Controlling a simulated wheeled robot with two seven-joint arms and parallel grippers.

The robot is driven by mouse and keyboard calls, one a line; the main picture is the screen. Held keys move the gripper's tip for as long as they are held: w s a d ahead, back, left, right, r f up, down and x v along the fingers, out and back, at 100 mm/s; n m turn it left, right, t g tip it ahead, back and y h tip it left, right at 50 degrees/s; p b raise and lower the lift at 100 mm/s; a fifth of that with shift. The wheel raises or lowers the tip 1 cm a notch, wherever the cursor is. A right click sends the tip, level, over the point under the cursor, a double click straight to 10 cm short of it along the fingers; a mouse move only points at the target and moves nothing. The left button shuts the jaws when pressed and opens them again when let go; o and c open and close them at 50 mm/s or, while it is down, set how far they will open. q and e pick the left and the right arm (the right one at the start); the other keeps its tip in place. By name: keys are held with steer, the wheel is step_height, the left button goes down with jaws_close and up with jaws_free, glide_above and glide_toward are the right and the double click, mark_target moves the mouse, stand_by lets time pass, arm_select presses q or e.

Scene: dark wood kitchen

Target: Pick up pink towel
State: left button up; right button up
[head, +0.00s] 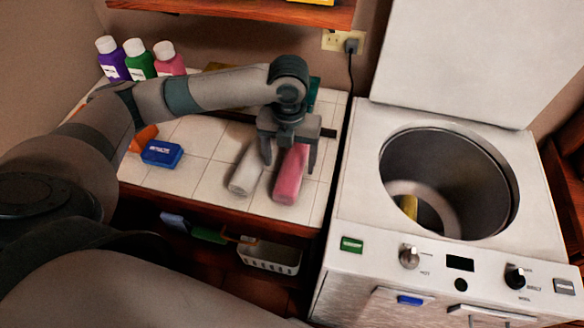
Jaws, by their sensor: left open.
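A rolled pink towel (290,176) lies on the white tiled counter (203,135), near its front right edge. A rolled white-grey towel (247,172) lies just left of it. My left gripper (290,167) points down over the pink towel, its fingers open. One finger comes down between the two rolls and the other stands at the pink towel's right side. Whether the fingers touch the towel I cannot tell. My right gripper is not in view.
A washer with a raised lid and open drum (450,175) stands right of the counter. A blue box (162,153) and several capped bottles (140,60) are on the counter's left. A wooden shelf (250,10) hangs above. A white basket (270,258) sits below.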

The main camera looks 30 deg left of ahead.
mark_target(292, 164)
arm_select(q)
steer(key=shift+d+f, duration=0.1)
steer(key=shift+f, duration=0.3)
steer(key=shift+w+f+p, duration=0.2)
steer(key=shift+f+p, duration=0.55)
steer(key=shift+f, duration=1.15)
steer(key=c, duration=1.2)
steer(key=shift+r, duration=0.1)
steer(key=shift+r, duration=0.1)
